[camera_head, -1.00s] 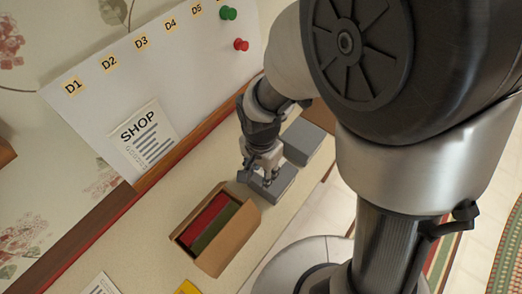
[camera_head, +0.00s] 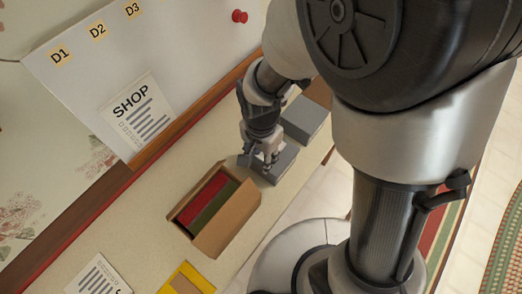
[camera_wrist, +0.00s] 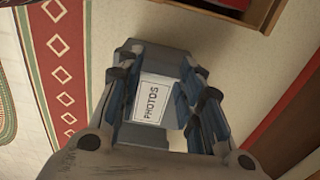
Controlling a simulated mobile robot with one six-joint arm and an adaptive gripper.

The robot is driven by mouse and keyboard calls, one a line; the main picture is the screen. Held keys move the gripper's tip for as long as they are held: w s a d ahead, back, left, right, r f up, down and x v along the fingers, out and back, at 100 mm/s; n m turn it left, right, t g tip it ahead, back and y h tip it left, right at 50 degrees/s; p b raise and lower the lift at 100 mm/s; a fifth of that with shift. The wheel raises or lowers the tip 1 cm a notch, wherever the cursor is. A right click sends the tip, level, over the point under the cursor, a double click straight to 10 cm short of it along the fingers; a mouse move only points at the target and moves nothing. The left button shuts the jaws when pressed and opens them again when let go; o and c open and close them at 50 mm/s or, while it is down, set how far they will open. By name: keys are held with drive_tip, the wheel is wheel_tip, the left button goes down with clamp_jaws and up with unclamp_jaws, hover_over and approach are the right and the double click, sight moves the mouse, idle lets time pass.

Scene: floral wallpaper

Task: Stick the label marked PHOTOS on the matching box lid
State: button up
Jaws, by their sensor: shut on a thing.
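The white PHOTOS label (camera_wrist: 151,100) shows between my gripper's fingers in the wrist view, its print readable sideways. My gripper (camera_head: 264,160) is shut on it, low over a grey box (camera_head: 283,164) on the counter. Grey surface also shows around the label in the wrist view, and I cannot tell whether the label touches the lid. A second grey box (camera_head: 305,119) stands just behind, partly hidden by my arm. Any markings on the grey boxes are not readable.
An open brown box (camera_head: 235,223) with red and green items stands left of the grey box. A white board (camera_head: 90,75) with D-labels and a SHOP sheet (camera_head: 137,113) backs the counter. A yellow item (camera_head: 187,279) and another sheet (camera_head: 98,275) lie at the near edge.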

drive_tip(key=shift+f+b, duration=0.3)
drive_tip(key=shift+f, duration=0.2)
idle(1.2)
drive_tip(key=o, duration=0.8)
drive_tip(key=shift+c, duration=0.2)
drive_tip(key=shift+o, duration=0.3)
drive_tip(key=o, duration=0.5)
drive_tip(key=shift+r, duration=0.2)
drive_tip(key=shift+r+p, duration=3)
drive_tip(key=shift+r, duration=0.35)
